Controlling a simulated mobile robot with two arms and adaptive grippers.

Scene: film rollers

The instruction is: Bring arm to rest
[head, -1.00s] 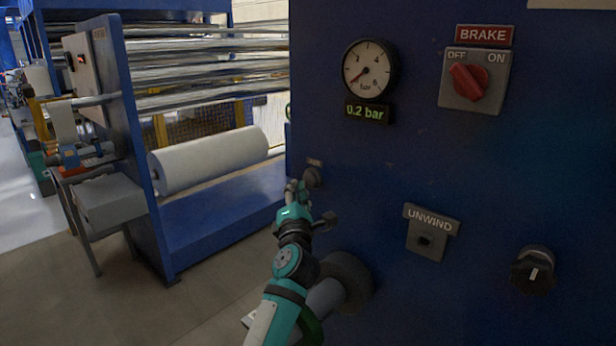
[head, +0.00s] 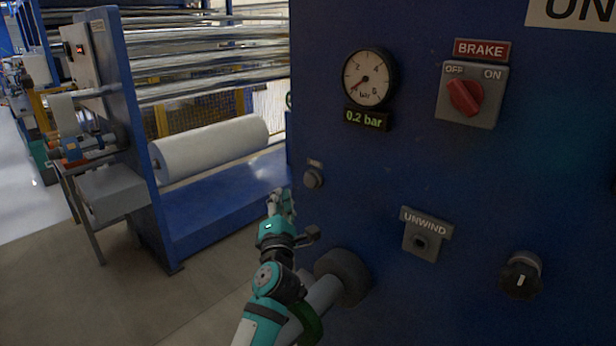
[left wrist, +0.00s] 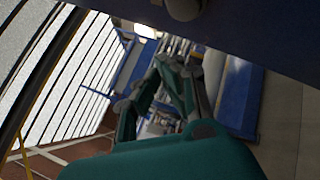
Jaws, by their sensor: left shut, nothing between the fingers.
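My left arm reaches up from the bottom middle of the head view. Its gripper (head: 281,203) is shut and empty, in front of the left edge of the blue machine panel (head: 430,160). The dark panel edge (left wrist: 240,35) crosses the top of that view. My right gripper is not in view.
The panel carries a pressure gauge (head: 368,78), a display reading 0.2 bar (head: 367,119), a red brake switch (head: 465,98), an UNWIND socket (head: 421,242) and a black knob (head: 521,275). A grey cylinder (head: 343,277) sticks out near my forearm. A white film roll (head: 212,148) lies behind, left.

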